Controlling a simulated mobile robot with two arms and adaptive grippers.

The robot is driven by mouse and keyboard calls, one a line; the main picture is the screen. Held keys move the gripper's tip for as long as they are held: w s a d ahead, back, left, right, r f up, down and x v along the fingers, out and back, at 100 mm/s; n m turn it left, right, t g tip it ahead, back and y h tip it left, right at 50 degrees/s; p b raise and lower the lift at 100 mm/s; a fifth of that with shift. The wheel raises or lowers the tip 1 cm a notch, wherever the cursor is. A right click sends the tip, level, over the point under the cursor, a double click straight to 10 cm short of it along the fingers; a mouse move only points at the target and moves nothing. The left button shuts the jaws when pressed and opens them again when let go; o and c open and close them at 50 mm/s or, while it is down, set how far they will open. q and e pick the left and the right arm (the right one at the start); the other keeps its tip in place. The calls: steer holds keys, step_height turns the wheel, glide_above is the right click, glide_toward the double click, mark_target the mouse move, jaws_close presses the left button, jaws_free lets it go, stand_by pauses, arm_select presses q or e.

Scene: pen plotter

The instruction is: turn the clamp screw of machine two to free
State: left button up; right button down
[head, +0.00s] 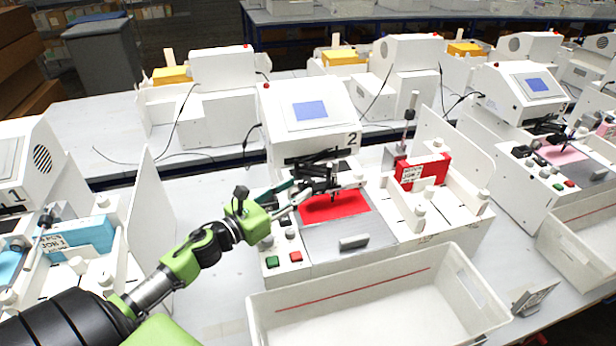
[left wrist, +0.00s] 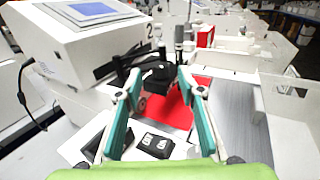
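Machine two (head: 309,112), a white pen plotter with a blue screen and the number 2, stands in the middle of the head view. Its black pen carriage (head: 322,172) sits above a red sheet (head: 335,206). My left gripper (head: 300,190) reaches in from the left beside the carriage. In the left wrist view its teal fingers (left wrist: 158,84) are spread apart, with a black part of the carriage (left wrist: 158,73) showing between and beyond the tips. I cannot tell whether they touch it. The clamp screw cannot be told apart from the other dark parts. My right gripper is out of view.
A white bin (head: 375,310) stands before machine two. Bare table lies left of machine two.

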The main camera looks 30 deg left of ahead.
mark_target(304, 184)
arm_select(q)
steer(key=p+x, duration=0.1)
steer(key=x, duration=0.2)
steer(key=shift+w+d+r, duration=0.15)
steer(key=shift+w, duration=0.25)
steer(key=shift+w+d, duration=0.15)
steer(key=shift+w, duration=0.55)
jaws_close()
